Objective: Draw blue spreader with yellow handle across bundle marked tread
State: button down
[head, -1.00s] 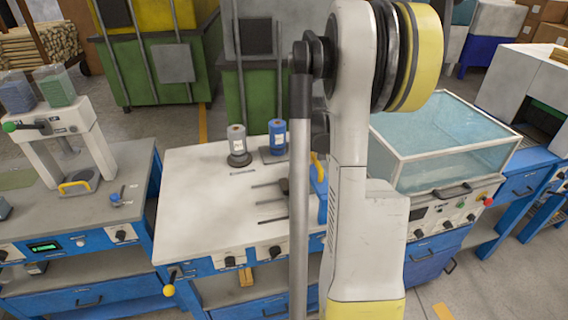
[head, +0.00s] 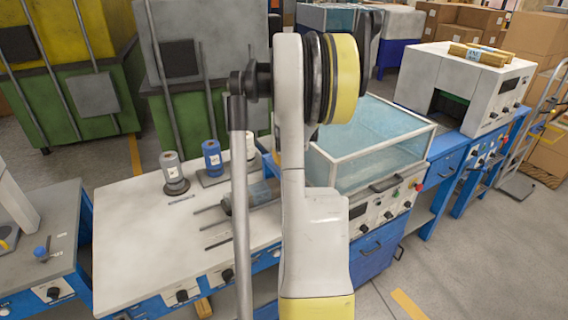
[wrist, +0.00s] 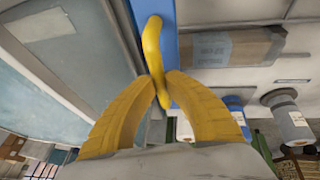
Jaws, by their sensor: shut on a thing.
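The yellow handle (wrist: 152,50) of the blue spreader (wrist: 170,32) shows in the wrist view between the two yellow fingers of my gripper (wrist: 162,88). The fingers are shut on the handle's near end. Only a strip of the blue part shows beside the handle. In the head view, my arm hides the gripper and the spreader. A bundle of wooden rods (head: 478,54) with a pale label lies on top of the white machine at the far right. Its label is too small to read.
A white-topped bench (head: 140,235) carries a grey labelled block (head: 262,192), thin rods and several bottles, including a blue one (head: 212,158). A clear-lidded tank (head: 370,140) stands right of my arm. The white machine (head: 450,88) stands beyond it. Open floor lies at the lower right.

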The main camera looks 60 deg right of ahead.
jog(key=c, duration=1.4)
grip_release()
jog(key=shift+s+d, duration=0.15)
jog(key=shift+d, duration=0.2)
jog(key=shift+a+r, duration=0.1)
jog(key=shift+a, duration=0.1)
jog(key=v, duration=1.1)
jog(key=shift+r, duration=0.35)
jog(key=shift+a, duration=0.2)
